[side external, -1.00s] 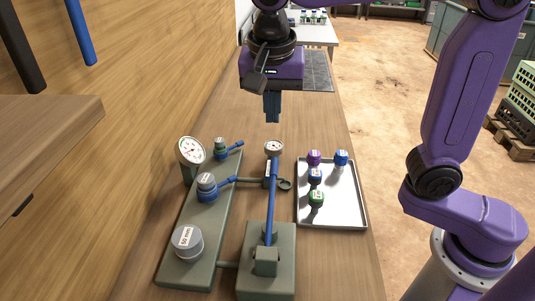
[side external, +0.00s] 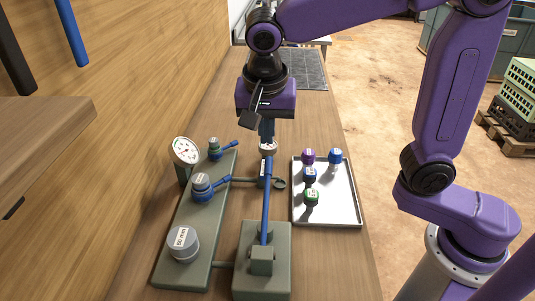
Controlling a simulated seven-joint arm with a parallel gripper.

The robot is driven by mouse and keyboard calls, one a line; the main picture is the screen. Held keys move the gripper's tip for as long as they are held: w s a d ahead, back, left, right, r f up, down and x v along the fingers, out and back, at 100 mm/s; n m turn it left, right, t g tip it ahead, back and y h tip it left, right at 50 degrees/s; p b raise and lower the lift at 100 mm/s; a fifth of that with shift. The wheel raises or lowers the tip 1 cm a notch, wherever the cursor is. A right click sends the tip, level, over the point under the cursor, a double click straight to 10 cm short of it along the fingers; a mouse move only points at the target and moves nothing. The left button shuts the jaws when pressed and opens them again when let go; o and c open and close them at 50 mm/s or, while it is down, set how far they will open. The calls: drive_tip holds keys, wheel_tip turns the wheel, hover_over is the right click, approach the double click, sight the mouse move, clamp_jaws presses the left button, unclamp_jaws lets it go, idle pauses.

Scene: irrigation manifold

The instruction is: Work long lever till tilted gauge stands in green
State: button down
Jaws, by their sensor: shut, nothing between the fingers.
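I cannot tell whether the fingertips touch either.
Blue-handled valves (side external: 203,187) (side external: 216,148) and a grey 50 mm cap (side external: 183,243) stand on the plate. A tray (side external: 343,212) at right holds several coloured knobbed pieces (side external: 311,197). A wooden wall and shelf (side external: 45,130) bound the left.

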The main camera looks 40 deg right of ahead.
sight(269, 159)
drive_tip(key=x, duration=0.7)
drive_tip(key=shift+f, duration=0.3)
drive_tip(key=shift+d+f, duration=0.1)
drive_tip(key=f, duration=0.2)
drive_tip(key=w+f+g+y, duration=0.1)
drive_tip(key=d+f+g+y, duration=0.1)
drive_tip(key=f, duration=0.1)
drive_tip(key=shift+w+d+f, duration=0.1)
drive_tip(key=shift+w+f, duration=0.05)
drive_tip(key=shift+f, duration=0.2)
drive_tip(key=shift+d+f, duration=0.15)
drive_tip(key=shift+f, duration=0.25)
drive_tip(key=shift+r, duration=0.6)
wheel_tip(269, 159, up, 14)
drive_tip(key=shift+w+f, duration=0.2)
drive_tip(key=shift+w, duration=0.15)
drive_tip(key=shift+d, duration=0.1)
idle(0.3)
